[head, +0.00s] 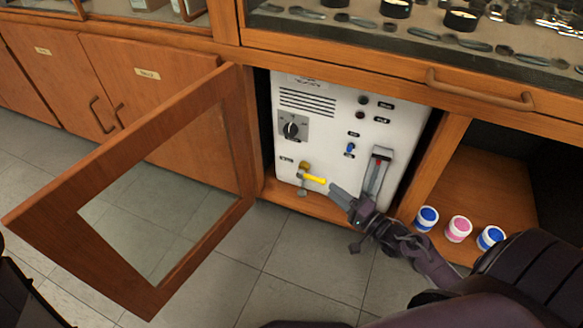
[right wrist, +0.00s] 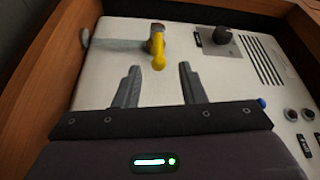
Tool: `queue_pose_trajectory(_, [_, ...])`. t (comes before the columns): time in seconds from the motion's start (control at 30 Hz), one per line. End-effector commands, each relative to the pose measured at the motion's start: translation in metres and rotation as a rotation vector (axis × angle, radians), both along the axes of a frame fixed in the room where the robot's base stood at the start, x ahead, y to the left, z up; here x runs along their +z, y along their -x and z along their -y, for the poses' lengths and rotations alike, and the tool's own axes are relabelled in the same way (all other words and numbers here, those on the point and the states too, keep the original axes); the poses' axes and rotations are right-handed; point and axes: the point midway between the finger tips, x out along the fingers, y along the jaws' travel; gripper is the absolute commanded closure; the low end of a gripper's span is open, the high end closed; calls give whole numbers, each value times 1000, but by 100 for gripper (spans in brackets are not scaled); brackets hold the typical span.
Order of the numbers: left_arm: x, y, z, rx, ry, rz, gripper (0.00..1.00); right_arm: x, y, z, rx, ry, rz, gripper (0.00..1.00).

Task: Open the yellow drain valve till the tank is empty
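The yellow drain valve (head: 316,180) has a brass body and sits low on the front of the white unit (head: 330,120). Its handle points right and slightly down in the head view. My right gripper (head: 335,190) is beside the handle's free end. In the right wrist view the valve handle (right wrist: 159,60) lies just beyond and between the fingertips of my right gripper (right wrist: 160,70), which stand apart with nothing held. I cannot tell whether they touch it. A vertical gauge (head: 378,172) with red in its slot is right of the valve. My left gripper is not visible.
The glass-paned wooden door (head: 232,120) of the unit's cabinet stands open at the left. A black dial (head: 291,129) is above the valve. Blue-lidded (head: 427,218) and pink-lidded (head: 459,229) jars stand in the right compartment. Open floor (head: 300,255) lies in front.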

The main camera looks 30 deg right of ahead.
Motion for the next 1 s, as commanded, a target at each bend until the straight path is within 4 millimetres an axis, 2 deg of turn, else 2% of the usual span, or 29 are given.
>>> queue_pose_trajectory(0.13, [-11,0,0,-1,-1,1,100,-6,-10,-2,1,-9,-10,63])
queue_pose_trajectory(0.4, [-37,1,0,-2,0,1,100,-3,-52,-16,1,-8,-6,63])
queue_pose_trajectory(0.53, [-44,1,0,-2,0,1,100,0,-65,-21,1,-7,-8,63])
queue_pose_trajectory(0.9, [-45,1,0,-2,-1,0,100,3,-71,-23,0,-7,-10,63])
queue_pose_trajectory(1.0, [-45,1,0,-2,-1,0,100,3,-71,-23,1,-8,-9,76])
